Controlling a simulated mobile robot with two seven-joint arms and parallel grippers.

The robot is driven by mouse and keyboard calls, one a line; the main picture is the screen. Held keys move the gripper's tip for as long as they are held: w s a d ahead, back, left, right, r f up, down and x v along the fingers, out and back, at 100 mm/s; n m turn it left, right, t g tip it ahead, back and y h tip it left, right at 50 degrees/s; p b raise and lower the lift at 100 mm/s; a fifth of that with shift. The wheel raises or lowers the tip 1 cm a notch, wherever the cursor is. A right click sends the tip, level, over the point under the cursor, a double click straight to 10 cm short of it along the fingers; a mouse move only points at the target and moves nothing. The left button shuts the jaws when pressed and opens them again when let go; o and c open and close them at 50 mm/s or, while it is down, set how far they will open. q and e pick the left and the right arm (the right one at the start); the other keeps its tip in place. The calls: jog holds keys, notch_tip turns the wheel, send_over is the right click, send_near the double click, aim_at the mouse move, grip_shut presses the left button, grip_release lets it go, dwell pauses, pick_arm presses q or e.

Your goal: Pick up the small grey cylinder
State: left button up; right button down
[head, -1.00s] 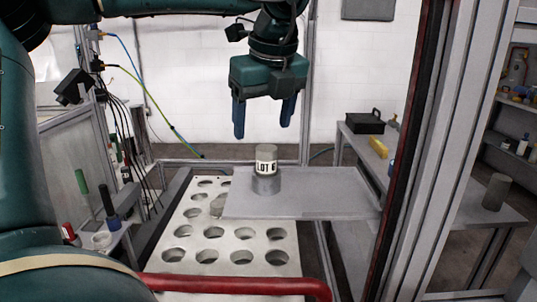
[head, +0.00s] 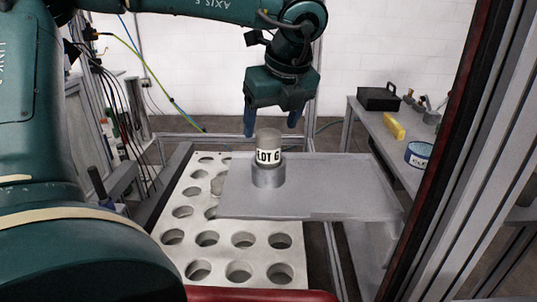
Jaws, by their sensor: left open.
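The small grey cylinder (head: 269,140) stands upright in a short metal holder (head: 268,175) on a flat grey plate (head: 330,185). It has a white label with black "LOT" lettering. My left gripper (head: 270,122) hangs above and just behind the cylinder in the head view, its two blue fingers pointing down. The fingers are open and apart, with nothing between them that I can make out. The cylinder's top overlaps the space between the fingertips in the picture, but I cannot tell how far apart they are in depth. My right gripper is not in view.
A white rack with round holes (head: 225,222) lies below and left of the plate. A side table at the right holds a black case (head: 379,98), a yellow block (head: 393,126) and a blue-rimmed round container (head: 418,155). Frame posts stand at the right; cables hang at the left.

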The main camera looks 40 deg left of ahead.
aim_at(269, 134)
pick_arm(q)
jog(key=p+x, duration=0.1)
jog(key=x, duration=0.4)
jog(key=shift+s+f, duration=0.1)
jog(key=shift+f, duration=0.3)
jog(key=c, duration=1.4)
